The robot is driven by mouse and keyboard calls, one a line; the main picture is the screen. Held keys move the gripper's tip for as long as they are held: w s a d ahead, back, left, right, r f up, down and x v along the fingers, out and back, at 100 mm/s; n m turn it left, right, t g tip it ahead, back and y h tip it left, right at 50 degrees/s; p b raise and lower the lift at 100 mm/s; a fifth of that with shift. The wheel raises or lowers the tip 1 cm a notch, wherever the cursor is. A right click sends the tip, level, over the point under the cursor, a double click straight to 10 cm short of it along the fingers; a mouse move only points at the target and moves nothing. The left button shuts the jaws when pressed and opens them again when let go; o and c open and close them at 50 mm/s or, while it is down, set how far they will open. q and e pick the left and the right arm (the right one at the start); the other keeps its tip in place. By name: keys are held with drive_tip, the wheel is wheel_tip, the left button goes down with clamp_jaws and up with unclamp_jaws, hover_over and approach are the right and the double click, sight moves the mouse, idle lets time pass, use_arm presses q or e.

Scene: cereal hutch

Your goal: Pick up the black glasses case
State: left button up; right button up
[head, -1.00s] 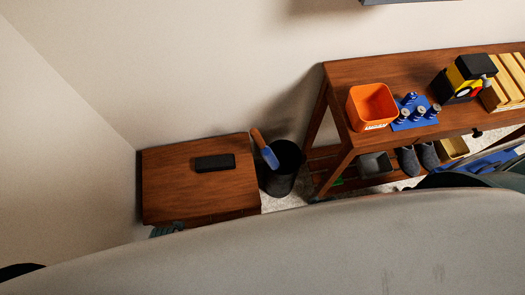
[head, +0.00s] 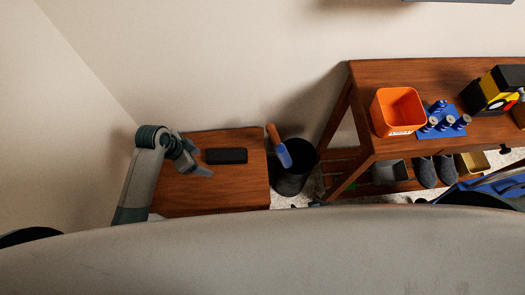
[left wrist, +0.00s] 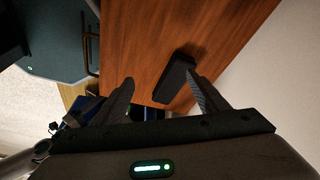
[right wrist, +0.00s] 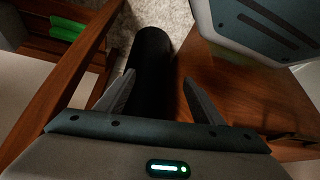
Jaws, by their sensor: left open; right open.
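The black glasses case (head: 226,156) lies flat on the small wooden side table (head: 240,200) at the left. My left gripper (head: 203,160) is just left of the case, over the table, open and empty. In the left wrist view the case (left wrist: 175,80) shows beyond the open fingers (left wrist: 160,86), closer to the right finger, which overlaps its edge. I cannot tell whether they touch. My right gripper (right wrist: 158,77) is open and empty in the right wrist view; I cannot make it out clearly in the head view.
A black bin (head: 294,180) with a blue brush-like item (head: 284,154) stands right of the side table. A wooden console (head: 360,75) further right carries an orange box (head: 398,110) and several small things. A wall stands close behind and left of the side table.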

use_arm(q)
drive_tip(key=w+d+r+m+g+h, duration=0.1)
drive_tip(key=w+r+m, duration=0.5)
drive_tip(key=r, duration=0.1)
drive_tip(key=shift+b, duration=0.45)
use_arm(e)
drive_tip(key=shift+t+y, duration=0.3)
drive_tip(key=shift+t, duration=0.5)
drive_tip(key=f, duration=0.1)
drive_tip(key=a+f, duration=0.1)
drive_tip(key=f, duration=0.2)
drive_tip(key=shift+s+a+f, duration=0.1)
drive_tip(key=shift+a+f, duration=0.1)
drive_tip(key=shift+a, duration=0.05)
use_arm(q)
drive_tip(key=shift+f, duration=0.15)
hover_over(224, 155)
drive_tip(key=a, duration=0.2)
drive_tip(key=f, duration=1)
drive_tip(key=shift+d+f, duration=0.25)
drive_tip(key=shift+f, duration=0.1)
drive_tip(key=shift+w+f, duration=0.1)
drive_tip(key=shift+f, duration=0.15)
drive_tip(key=shift+d+f, duration=0.1)
use_arm(e)
drive_tip(key=shift+r, duration=0.1)
